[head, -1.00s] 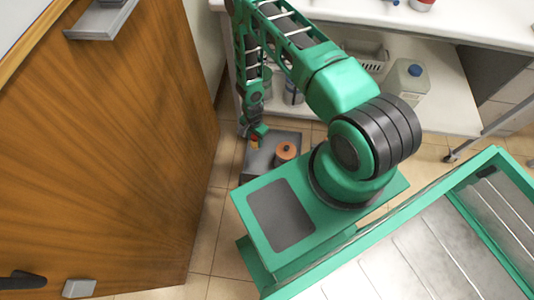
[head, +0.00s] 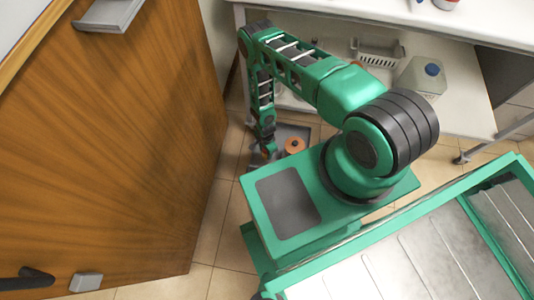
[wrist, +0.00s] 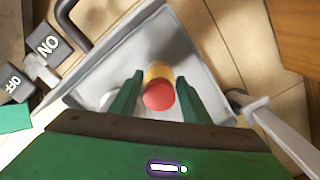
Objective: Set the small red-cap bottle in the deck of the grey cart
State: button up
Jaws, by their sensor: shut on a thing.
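In the wrist view my gripper (wrist: 159,82) is shut on the small red-cap bottle (wrist: 158,95). Its round red cap faces the camera, with some yellow body showing beyond it between the two green fingers. The grey cart's deck (wrist: 197,47) lies below and around the bottle, with a raised rim. I cannot tell whether the bottle's base touches the deck. In the head view my gripper (head: 264,152) is low at the left side of the grey cart (head: 291,130), and the bottle is hard to make out there.
An orange round object (head: 294,145) stands on the cart deck. A wooden cabinet (head: 110,150) rises close on the left. A white bench (head: 390,25) with a shelf below stands behind, holding a blue-capped jug (head: 420,80) and a white basket (head: 378,52).

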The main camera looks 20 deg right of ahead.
jog(key=shift+f, duration=1.3)
jog(key=shift+f, duration=0.1)
jog(key=o, duration=1.2)
notch_tip(320, 180, up, 12)
jog(key=shift+r, duration=0.1)
